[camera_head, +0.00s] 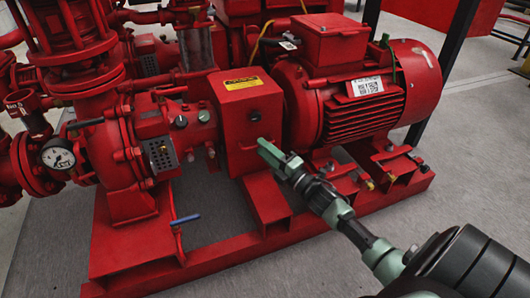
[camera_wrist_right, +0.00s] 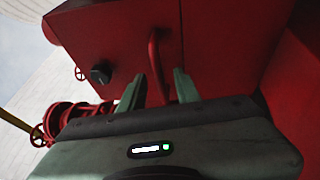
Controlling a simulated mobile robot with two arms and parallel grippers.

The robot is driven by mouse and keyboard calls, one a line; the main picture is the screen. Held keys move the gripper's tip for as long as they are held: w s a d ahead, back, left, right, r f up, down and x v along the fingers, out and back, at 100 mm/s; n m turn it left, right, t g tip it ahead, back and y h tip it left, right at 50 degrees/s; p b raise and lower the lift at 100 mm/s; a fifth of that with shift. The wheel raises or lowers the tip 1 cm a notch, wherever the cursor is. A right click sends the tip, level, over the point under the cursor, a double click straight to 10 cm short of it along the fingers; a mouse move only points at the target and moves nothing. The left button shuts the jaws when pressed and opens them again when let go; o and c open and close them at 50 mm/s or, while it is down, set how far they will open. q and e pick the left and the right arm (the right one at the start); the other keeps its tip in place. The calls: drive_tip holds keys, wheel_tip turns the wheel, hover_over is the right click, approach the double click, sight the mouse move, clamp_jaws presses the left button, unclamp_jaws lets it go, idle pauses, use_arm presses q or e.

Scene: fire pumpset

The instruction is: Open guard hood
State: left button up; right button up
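The guard hood (camera_head: 250,106) is a red box with a yellow label on its sloped top, between the pump and the motor. It looks closed. Its curved red handle (camera_wrist_right: 156,60) and a dark round knob (camera_wrist_right: 101,72) show on its face in the right wrist view. My right gripper (camera_head: 268,150) is in front of the hood's lower face. Its green fingers (camera_wrist_right: 158,88) are spread apart, with the handle appearing between or just beyond them. I see no finger touching the handle. My left gripper is not in view.
The ribbed red motor (camera_head: 360,105) stands right of the hood. The pump with a pressure gauge (camera_head: 58,157) is at left. A blue-handled valve (camera_head: 185,219) sticks out low. The red base frame (camera_head: 240,246) runs beneath. Grey floor (camera_head: 480,150) is clear at right.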

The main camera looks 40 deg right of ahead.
clamp_jaws()
idle(1.4)
